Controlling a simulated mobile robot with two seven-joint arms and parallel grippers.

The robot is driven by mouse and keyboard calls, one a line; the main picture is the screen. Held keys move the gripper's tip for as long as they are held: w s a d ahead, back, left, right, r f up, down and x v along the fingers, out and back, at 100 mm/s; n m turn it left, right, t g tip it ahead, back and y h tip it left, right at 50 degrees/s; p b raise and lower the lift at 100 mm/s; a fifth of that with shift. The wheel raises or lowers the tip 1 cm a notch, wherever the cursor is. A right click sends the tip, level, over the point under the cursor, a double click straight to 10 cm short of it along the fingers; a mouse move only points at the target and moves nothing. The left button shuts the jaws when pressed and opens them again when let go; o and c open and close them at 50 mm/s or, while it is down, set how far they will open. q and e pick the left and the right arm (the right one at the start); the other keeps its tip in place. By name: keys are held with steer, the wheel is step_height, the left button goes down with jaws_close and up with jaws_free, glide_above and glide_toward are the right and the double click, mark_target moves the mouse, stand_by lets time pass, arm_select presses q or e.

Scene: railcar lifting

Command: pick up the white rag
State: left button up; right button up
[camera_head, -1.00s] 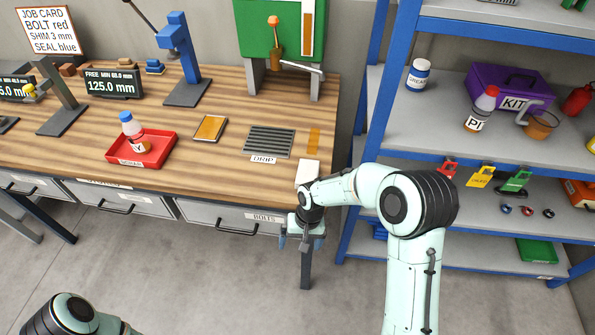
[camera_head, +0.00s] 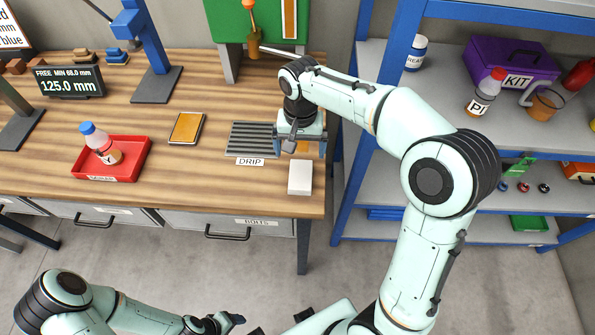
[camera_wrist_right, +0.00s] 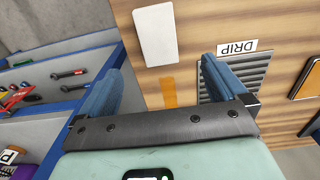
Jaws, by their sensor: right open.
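The white rag (camera_head: 300,177) is a flat white rectangle on the front right corner of the wooden workbench (camera_head: 200,192). It also shows at the top of the right wrist view (camera_wrist_right: 155,33). My right gripper (camera_head: 300,150) is open and empty, pointing down over the bench, just behind the rag and beside the drip grate. In the right wrist view, the fingers (camera_wrist_right: 162,78) are spread wide with an orange patch between them, and the rag lies beyond the tips, apart from them. My left gripper (camera_head: 225,322) is low at the bottom edge, away from the bench; its jaw state is unclear.
The dark drip grate (camera_head: 250,138) lies left of my right gripper. A red tray (camera_head: 125,172) with a bottle and a small orange-topped pad (camera_head: 187,128) are farther left. A blue-framed shelf (camera_head: 385,150) stands close on the right.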

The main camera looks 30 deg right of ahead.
mark_target(301, 174)
steer(key=f, duration=1)
steer(key=shift+s, duration=0.3)
steer(key=c, duration=1.1)
